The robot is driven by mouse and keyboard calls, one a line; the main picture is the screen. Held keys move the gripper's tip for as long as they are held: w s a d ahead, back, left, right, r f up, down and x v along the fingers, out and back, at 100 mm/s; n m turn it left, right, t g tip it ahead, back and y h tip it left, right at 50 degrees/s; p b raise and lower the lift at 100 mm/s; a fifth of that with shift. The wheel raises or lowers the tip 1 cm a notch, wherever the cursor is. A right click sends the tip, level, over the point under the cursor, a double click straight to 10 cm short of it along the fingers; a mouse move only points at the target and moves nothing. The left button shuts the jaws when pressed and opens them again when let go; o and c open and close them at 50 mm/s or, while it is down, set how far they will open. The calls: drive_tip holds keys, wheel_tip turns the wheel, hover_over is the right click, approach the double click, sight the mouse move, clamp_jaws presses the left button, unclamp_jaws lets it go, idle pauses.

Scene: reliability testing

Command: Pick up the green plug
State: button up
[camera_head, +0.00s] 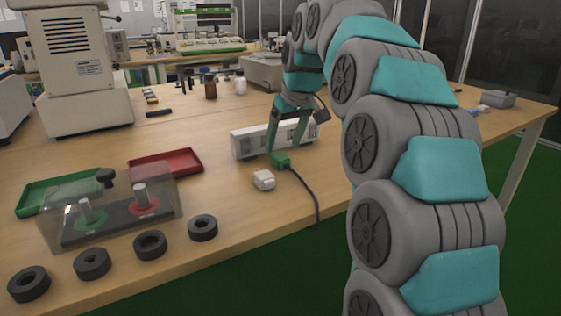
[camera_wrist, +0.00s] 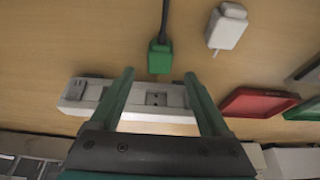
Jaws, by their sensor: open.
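The green plug (camera_head: 280,160) lies on the wooden table in front of a white power strip (camera_head: 248,141), with its dark cable running toward the table's front edge. In the wrist view the green plug (camera_wrist: 160,57) is beyond the fingertips, near the midline between them. My gripper (camera_head: 287,146) is open, its two green fingers pointing down over the power strip, just behind the plug. In the wrist view my gripper (camera_wrist: 160,82) has nothing between its fingers but the view of the strip (camera_wrist: 157,98). I cannot tell whether the fingertips touch anything.
A white plug (camera_head: 264,180) lies left of the green one. A clear box (camera_head: 160,205) with pegs, a red tray (camera_head: 166,162), a green tray (camera_head: 34,198) and several black rings (camera_head: 150,244) stand to the left. Bare table lies right of the cable.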

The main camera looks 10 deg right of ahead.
sight(281, 156)
drive_tip(key=x, duration=0.4)
drive_tip(key=shift+s+d+f, duration=0.1)
drive_tip(key=shift+s+f, duration=0.05)
drive_tip(key=shift+s, duration=0.05)
drive_tip(key=shift+c, duration=0.2)
clamp_jaws()
